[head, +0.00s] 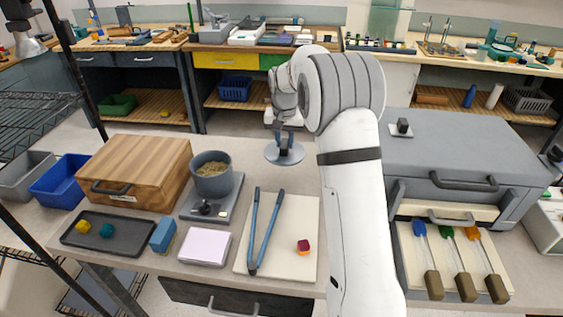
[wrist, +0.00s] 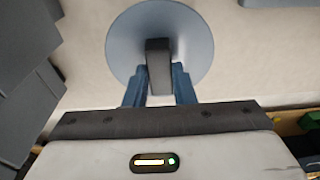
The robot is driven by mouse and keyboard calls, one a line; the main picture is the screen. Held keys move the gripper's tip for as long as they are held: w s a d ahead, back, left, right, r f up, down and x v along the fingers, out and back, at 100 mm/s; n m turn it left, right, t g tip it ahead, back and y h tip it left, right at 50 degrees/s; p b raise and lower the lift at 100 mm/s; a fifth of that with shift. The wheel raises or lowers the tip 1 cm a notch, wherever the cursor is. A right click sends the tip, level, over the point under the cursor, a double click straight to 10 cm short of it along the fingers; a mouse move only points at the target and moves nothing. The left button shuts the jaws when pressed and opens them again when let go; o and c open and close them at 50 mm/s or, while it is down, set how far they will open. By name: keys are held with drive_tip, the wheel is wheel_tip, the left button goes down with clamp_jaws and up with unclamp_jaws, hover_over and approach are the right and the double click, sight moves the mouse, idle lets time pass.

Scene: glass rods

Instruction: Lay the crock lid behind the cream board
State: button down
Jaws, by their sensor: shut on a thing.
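The crock lid (head: 272,153) is a round grey-blue disc with a dark block handle. My gripper (head: 284,145) is shut on that handle, and the lid lies flat under it, beyond the far edge of the cream board (head: 291,233). In the wrist view the lid (wrist: 195,35) shows with its dark handle between my blue fingertips (wrist: 159,75). I cannot tell whether the lid touches the counter or hangs just above it. The board carries blue tongs (head: 265,230) and a small red cube (head: 303,246).
A grey crock (head: 211,184) with grainy contents stands on a grey scale, left of the board. A wooden box (head: 142,172) is farther left. A large grey case (head: 470,150) stands right of my arm. Bare counter (head: 250,165) surrounds the lid.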

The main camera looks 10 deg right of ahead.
wheel_tip(320, 180, down, 8)
drive_tip(key=shift+r+p, duration=0.15)
drive_tip(key=shift+p, duration=0.15)
drive_tip(key=shift+s, duration=0.1)
drive_tip(key=c, duration=1.2)
unclamp_jaws()
